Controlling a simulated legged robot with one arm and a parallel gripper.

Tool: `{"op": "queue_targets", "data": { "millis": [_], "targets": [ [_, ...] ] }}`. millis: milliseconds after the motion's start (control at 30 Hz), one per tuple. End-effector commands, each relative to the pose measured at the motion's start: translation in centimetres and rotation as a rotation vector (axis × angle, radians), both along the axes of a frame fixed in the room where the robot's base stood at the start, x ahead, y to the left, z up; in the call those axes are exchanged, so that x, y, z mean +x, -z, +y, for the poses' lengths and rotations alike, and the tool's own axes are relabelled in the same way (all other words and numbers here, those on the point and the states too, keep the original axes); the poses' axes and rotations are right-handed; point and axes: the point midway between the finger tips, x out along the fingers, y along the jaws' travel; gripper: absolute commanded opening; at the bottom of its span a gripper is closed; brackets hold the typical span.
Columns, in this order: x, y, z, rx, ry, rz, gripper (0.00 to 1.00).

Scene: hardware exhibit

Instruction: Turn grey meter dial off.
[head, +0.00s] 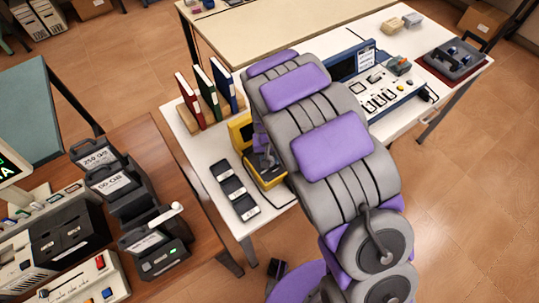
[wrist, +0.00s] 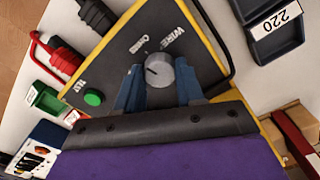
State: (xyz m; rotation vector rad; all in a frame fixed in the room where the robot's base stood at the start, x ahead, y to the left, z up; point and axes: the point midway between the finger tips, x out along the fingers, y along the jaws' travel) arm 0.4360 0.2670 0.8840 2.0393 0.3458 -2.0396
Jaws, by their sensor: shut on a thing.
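The meter has a dark face (wrist: 118,62) with yellow edges and sits tilted in the wrist view. The word "WIRE" and a smaller label stand above the dial. A green button (wrist: 93,97) beside "TEST" is to the left. My gripper (wrist: 159,80) has its two blue fingers closed on either side of the dial. In the head view the yellow meter (head: 240,130) stands on the white table, partly hidden by my arm.
Red and black leads (wrist: 62,58) lie left of the meter, near a green bin (wrist: 45,98). A dark tray marked 220 (wrist: 278,38) is at upper right. Upright binders (head: 221,82) stand behind the meter, and a row of dark trays (head: 236,190) lies in front.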

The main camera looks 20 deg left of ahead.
Motion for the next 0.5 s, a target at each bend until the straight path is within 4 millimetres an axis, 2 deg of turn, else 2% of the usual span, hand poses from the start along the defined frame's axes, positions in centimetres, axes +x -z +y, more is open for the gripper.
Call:
{"op": "queue_targets", "data": {
  "millis": [500],
  "targets": [
    [-0.12,0.00,0.02,0.001,-0.402,0.003,0.07]
  ]
}}
